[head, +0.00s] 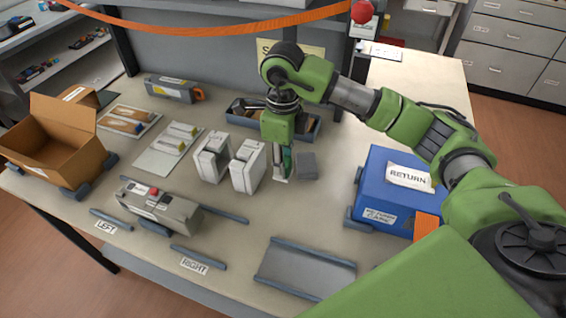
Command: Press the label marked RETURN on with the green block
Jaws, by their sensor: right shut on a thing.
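My right gripper (283,172) points down over the middle of the table and is shut on a narrow green block (287,160), mostly hidden by the fingers. Whether the block touches the table is hard to tell. The white label marked RETURN (408,177) lies on top of the blue box (385,160) at the right. It sits slightly askew; whether its edges lie flat is too small to tell. The gripper is left of the box, apart from the label. My left gripper is out of view.
Two white upright holders (247,167) stand just left of the gripper, and a small grey block (307,165) is close on its right. A blue-grey tray (312,133) is behind. An open carton (55,150) and a grey device (157,208) are at left.

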